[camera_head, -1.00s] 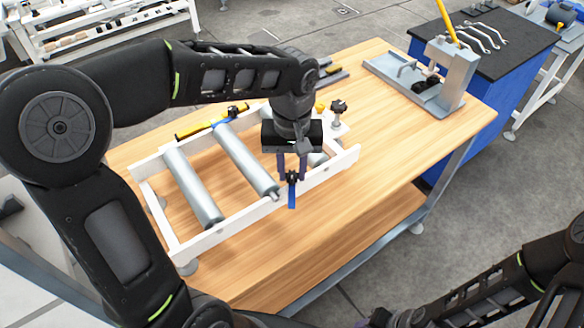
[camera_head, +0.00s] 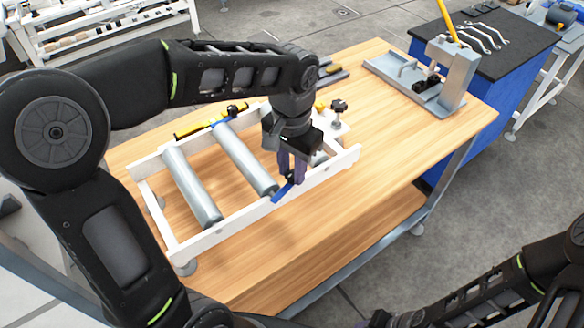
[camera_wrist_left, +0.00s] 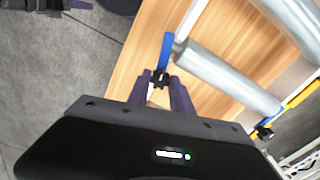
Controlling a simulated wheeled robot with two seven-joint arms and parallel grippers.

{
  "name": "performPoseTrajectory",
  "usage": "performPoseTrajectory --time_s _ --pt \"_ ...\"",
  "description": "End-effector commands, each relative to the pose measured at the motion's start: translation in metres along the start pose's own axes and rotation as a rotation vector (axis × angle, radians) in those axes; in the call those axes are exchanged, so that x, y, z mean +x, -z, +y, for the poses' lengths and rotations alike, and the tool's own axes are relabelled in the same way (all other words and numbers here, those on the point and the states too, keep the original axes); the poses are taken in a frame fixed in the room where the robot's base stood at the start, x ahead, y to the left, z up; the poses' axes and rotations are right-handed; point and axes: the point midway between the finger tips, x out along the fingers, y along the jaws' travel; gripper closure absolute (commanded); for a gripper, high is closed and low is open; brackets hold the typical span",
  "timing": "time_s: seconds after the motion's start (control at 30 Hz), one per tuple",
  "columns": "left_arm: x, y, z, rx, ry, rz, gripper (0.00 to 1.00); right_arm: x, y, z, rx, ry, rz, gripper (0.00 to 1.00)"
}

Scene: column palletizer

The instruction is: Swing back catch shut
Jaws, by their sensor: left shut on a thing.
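A white conveyor frame with grey rollers (camera_head: 190,186) lies on the wooden table. On its near rail is a blue catch (camera_head: 282,194) with a black knob; the catch slants down-left along the rail, close to the end of the middle roller. It also shows in the left wrist view (camera_wrist_left: 165,50). My left gripper (camera_head: 291,180) has its purple fingers shut on the catch's black knob (camera_wrist_left: 159,79). The fingers partly hide the knob. A second blue catch (camera_head: 221,119) with a black knob sits on the far rail. My right gripper (camera_head: 380,318) barely shows at the bottom edge.
A yellow bar (camera_head: 193,130) lies along the far rail. A white plate with a black knob (camera_head: 338,107) stands beyond the frame's right end. A grey press-like fixture (camera_head: 455,75) stands at the table's back right. The table's right front is clear.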

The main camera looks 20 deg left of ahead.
Motion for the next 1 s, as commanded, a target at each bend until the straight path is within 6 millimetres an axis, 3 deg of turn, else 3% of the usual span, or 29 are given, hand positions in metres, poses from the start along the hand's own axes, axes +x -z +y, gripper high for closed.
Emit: performPoseTrajectory --time_s 0.4,0.9,0.93,1.0 --pt "-0.001 0.0007 -0.0001 0.23 0.001 0.003 1.0 0.0011 -0.0001 0.0001 0.0 0.001 0.0 0.64" --pt "-0.0012 0.0008 -0.0002 0.257 0.001 0.003 1.0 0.0011 0.0 0.0002 0.0 0.001 0.0 0.64" --pt "-0.0012 0.0009 -0.0002 0.257 0.001 0.003 0.73 0.0011 0.0 0.0002 0.0 0.001 0.0 0.64" --pt "-0.0011 0.0008 -0.0002 0.257 0.001 0.003 0.67 0.0011 0.0 0.0002 0.0 0.001 0.0 0.64"
